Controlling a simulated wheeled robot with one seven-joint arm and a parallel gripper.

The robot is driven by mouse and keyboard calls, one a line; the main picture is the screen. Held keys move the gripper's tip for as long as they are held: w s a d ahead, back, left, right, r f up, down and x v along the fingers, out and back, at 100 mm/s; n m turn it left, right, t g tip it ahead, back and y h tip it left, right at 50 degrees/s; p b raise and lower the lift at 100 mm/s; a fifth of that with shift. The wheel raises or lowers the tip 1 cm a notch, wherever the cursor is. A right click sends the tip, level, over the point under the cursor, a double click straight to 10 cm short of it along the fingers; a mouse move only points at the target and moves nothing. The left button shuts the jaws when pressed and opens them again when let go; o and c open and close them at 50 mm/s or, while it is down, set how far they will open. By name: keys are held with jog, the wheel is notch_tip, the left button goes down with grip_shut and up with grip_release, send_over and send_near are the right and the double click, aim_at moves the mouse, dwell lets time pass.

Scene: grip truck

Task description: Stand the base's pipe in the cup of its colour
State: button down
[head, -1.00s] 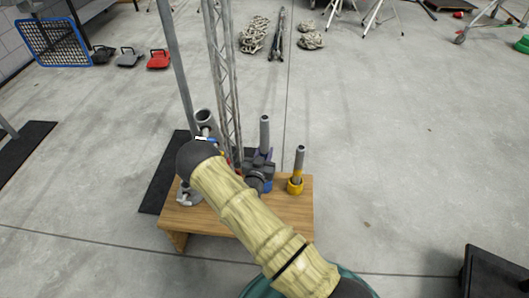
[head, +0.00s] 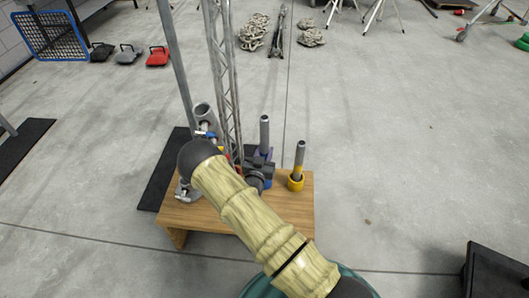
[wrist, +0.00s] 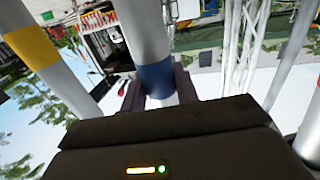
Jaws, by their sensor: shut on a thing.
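My gripper (head: 262,163) is shut on a grey pipe (head: 264,134) with a blue band. In the wrist view the blue band (wrist: 157,76) sits between the fingers. The pipe stands upright at the blue cup (head: 268,184) on the wooden table. My gripper hides the pipe's foot, so I cannot tell whether it is inside the cup. A second pipe (head: 300,155) with a yellow band stands in the yellow cup (head: 295,184) to the right. The yellow band (wrist: 30,46) also shows in the wrist view. A red part (head: 228,156) shows behind my arm.
The low wooden table (head: 290,215) has bare room at its front right. A metal stand with a thick grey tube (head: 203,112) and a lattice truss (head: 222,80) rise at the left. A dark mat (head: 160,180) lies left of the table.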

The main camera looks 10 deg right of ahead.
jog(key=shift+f, duration=0.2)
dwell(0.4)
jog(key=c, duration=1)
grip_release()
jog(key=shift+o, duration=0.2)
jog(key=shift+s, duration=0.1)
jog(key=p+v, duration=0.2)
jog(key=v, duration=1.5)
jog(key=shift+p, duration=0.3)
jog(key=shift+s, duration=0.1)
